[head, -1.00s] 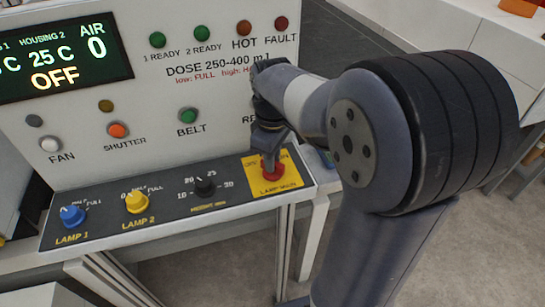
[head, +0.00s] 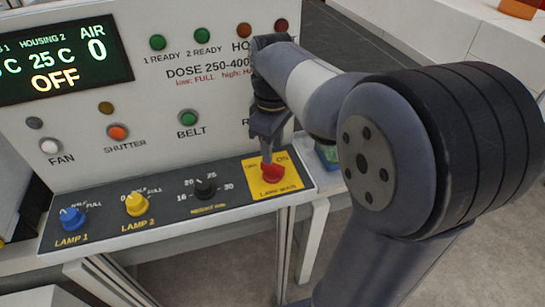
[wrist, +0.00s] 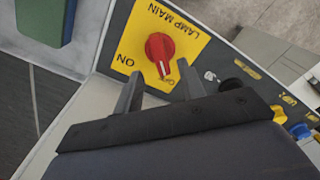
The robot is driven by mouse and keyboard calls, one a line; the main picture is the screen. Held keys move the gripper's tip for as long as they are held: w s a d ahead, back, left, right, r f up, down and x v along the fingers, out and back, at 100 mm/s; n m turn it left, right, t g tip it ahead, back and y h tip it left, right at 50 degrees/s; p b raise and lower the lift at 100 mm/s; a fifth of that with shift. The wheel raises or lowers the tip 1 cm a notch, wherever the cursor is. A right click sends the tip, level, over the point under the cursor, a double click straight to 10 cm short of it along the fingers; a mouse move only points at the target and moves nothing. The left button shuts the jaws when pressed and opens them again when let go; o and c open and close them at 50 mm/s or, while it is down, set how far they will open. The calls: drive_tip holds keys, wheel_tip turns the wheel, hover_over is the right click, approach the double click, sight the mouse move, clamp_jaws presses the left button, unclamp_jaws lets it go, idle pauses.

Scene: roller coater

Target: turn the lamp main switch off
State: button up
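The lamp main switch is a red knob (head: 271,174) on a yellow plate (head: 256,186) at the right end of the dark sloped panel. In the wrist view the red knob (wrist: 160,48) shows with its narrow end pointing down between my fingers, toward lettering that is partly hidden. The word ON is to the left of that end. My gripper (wrist: 160,70) is open, with a finger on either side of the knob's narrow end and gaps visible. Whether a finger touches it cannot be told. In the head view my gripper (head: 268,152) comes down over the knob from behind.
The same panel (head: 105,224) carries a black setpoint knob (head: 205,188), a yellow LAMP 2 knob (head: 136,203) and a blue LAMP 1 knob (head: 72,217), left of the switch. The upright board behind holds push buttons, indicator lights and a display (head: 62,57) reading OFF.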

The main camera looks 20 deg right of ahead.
sight(273, 164)
wheel_tip(273, 164, up, 6)
idle(0.5)
wheel_tip(273, 164, down, 11)
drive_tip(key=shift+r, duration=0.1)
idle(0.4)
